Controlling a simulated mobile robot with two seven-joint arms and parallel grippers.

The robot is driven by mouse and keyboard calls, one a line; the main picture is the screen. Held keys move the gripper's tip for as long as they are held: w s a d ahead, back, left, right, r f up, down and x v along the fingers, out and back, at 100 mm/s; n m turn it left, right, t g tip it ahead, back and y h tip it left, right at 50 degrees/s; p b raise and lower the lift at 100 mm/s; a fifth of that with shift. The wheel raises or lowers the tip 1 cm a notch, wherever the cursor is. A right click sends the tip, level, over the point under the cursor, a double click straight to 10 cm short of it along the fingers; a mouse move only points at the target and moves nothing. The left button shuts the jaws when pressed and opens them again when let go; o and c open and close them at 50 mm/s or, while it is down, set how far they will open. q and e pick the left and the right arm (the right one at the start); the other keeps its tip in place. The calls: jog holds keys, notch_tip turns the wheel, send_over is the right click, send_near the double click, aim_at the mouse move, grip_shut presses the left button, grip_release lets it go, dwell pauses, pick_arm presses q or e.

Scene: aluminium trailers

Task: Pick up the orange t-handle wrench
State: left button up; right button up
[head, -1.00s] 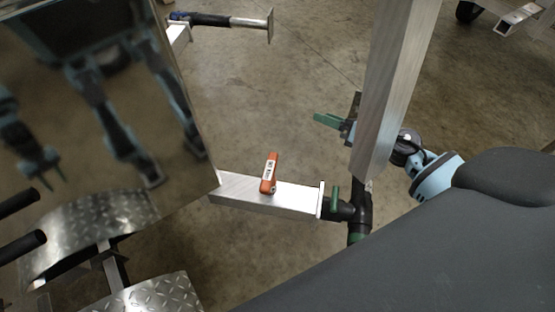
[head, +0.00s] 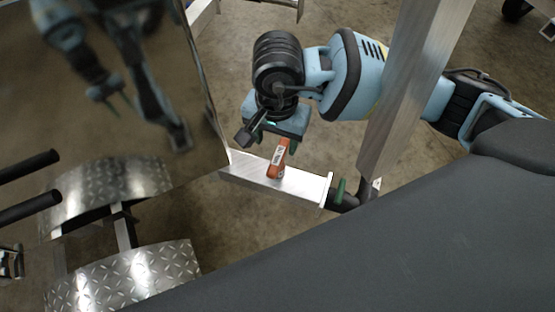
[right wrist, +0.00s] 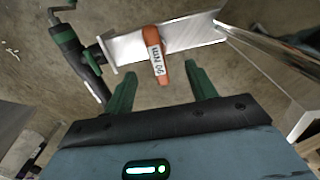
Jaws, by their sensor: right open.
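The orange t-handle wrench (head: 278,160), with a white label, stands on the top of an aluminium beam (head: 300,184) in the head view. My right gripper (head: 270,143) is just beyond and above it, pointing down at it, with its wrist partly hiding the surroundings. In the right wrist view the two green fingers of my right gripper (right wrist: 160,75) are spread wide and empty. My left gripper is not in view.
An upright aluminium post (head: 412,90) stands close to my right arm. A shiny trailer panel (head: 140,100) with reflections rises at the left. Tread-plate fenders (head: 120,190) are at the lower left. A black coupling with a green lever (head: 340,190) sits at the beam's end.

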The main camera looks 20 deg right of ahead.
aim_at(278, 155)
jog(key=shift+d+r, duration=0.1)
jog(key=shift+d, duration=0.05)
jog(key=shift+s+d+f+b, duration=0.1)
jog(key=shift+f+b, duration=0.35)
jog(key=shift+f, duration=1.55)
jog(key=shift+d+f+b, duration=0.1)
jog(key=shift+f+b, duration=0.3)
jog(key=shift+f, duration=1.55)
jog(key=shift+a+r, duration=0.1)
grip_shut()
